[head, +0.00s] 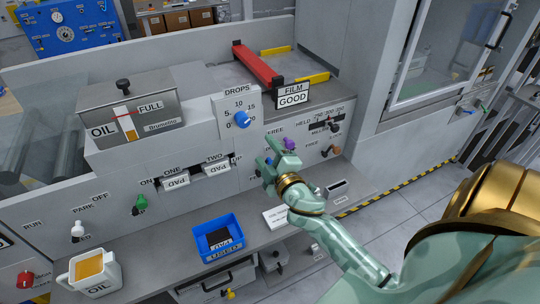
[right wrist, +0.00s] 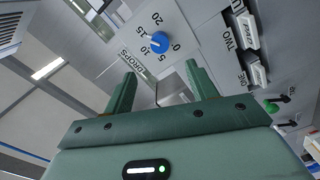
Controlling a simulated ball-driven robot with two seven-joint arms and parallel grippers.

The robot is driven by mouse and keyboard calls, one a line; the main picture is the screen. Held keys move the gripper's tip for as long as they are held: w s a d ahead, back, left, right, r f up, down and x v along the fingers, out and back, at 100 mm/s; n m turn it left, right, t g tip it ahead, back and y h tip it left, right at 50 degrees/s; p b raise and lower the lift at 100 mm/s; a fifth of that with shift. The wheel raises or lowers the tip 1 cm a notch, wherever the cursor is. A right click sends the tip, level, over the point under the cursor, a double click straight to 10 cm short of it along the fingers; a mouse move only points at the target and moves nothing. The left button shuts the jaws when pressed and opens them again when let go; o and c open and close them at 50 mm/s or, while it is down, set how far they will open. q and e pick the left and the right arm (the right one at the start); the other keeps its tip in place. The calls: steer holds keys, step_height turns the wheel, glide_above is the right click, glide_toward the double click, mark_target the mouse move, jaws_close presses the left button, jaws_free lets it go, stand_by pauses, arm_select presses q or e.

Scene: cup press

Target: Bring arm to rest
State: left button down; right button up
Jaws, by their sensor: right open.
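My right arm (head: 345,252), pale green with gold rings, reaches in from the lower right of the head view. Its right gripper (head: 267,157) is in front of the press panel, below and right of the blue DROPS knob (head: 242,119). In the right wrist view the gripper (right wrist: 160,76) has its two fingers apart with nothing between them. The blue knob (right wrist: 157,40) shows beyond the fingertips there, apart from them. My left gripper is not in view.
The PAD ONE slot (head: 176,182) and PAD TWO slot (head: 216,168) are left of the gripper. A purple knob (head: 289,144) is close by it. A blue tray (head: 202,230) and oil jug (head: 95,272) stand on the front ledge. Open floor (head: 412,192) lies right.

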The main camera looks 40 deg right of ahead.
steer(key=shift+v, duration=0.8)
steer(key=s+a+f+m+g+y, duration=0.1)
steer(key=s+f+g, duration=0.25)
steer(key=f, duration=0.75)
steer(key=s+a+f+m+g+y, duration=0.15)
steer(key=s+f, duration=0.25)
steer(key=f, duration=0.6)
steer(key=s+a+f+m+g+y, duration=0.1)
steer(key=s+f+m+g, duration=0.2)
steer(key=f, duration=0.8)
steer(key=s+a+f+g, duration=0.2)
steer(key=s+f, duration=0.3)
steer(key=s, duration=0.6)
steer(key=s+a+f+m+g, duration=0.1)
steer(key=s+f+g, duration=0.3)
steer(key=s, duration=0.8)
steer(key=s+a+f+g, duration=0.2)
steer(key=s+f, duration=0.5)
steer(key=s, duration=0.5)
steer(key=shift+s+a+g+y, duration=0.2)
steer(key=shift+a+g+y, duration=0.25)
steer(key=shift+a, duration=0.1)
